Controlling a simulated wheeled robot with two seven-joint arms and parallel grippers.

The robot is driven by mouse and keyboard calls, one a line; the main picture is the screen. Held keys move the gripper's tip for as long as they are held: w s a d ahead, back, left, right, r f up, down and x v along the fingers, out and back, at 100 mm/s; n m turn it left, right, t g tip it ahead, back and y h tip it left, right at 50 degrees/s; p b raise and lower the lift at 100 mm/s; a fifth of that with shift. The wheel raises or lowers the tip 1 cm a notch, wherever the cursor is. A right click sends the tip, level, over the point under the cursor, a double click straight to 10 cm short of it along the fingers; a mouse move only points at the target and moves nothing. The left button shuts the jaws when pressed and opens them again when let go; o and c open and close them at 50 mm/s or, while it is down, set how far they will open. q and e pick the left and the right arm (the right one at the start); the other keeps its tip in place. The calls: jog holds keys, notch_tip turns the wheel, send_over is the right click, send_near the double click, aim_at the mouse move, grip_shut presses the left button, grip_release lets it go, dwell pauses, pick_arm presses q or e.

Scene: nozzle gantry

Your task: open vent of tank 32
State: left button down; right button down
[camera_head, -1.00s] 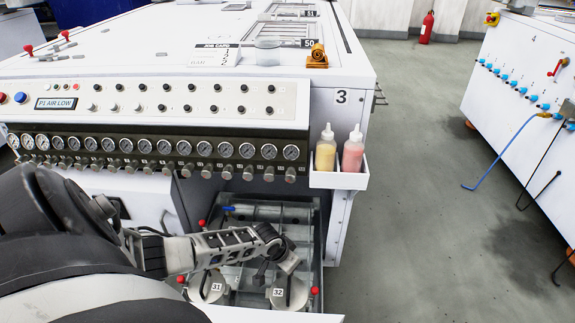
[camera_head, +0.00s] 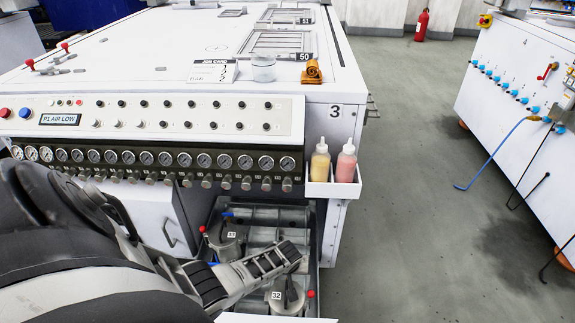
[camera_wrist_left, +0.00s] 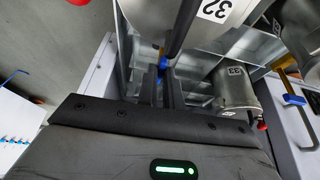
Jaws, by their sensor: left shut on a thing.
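Tank 32 is a grey cylinder with a white label (camera_head: 276,296) low in the open bay in the head view. Its curved side, label 32 upside down, fills the top of the left wrist view (camera_wrist_left: 235,8). A red knob (camera_head: 310,293) sits at its right. My left gripper (camera_wrist_left: 165,78) is right at tank 32, its fingers shut on a dark bar with a blue part (camera_wrist_left: 164,62). I cannot tell how far the vent is turned. My right gripper is not in view.
Another tank, apparently 33 (camera_wrist_left: 237,90), stands beside tank 32, with a blue lever (camera_wrist_left: 294,100) near it. The bay walls are close around. Bottles in a white holder (camera_head: 333,188) hang at the cabinet corner. The floor (camera_head: 410,220) to the right is clear.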

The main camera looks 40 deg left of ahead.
pick_arm(q)
jog(key=shift+w, duration=0.1)
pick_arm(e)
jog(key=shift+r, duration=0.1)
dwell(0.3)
pick_arm(q)
jog(key=c, duration=1.5)
grip_release()
jog(key=shift+c, duration=0.2)
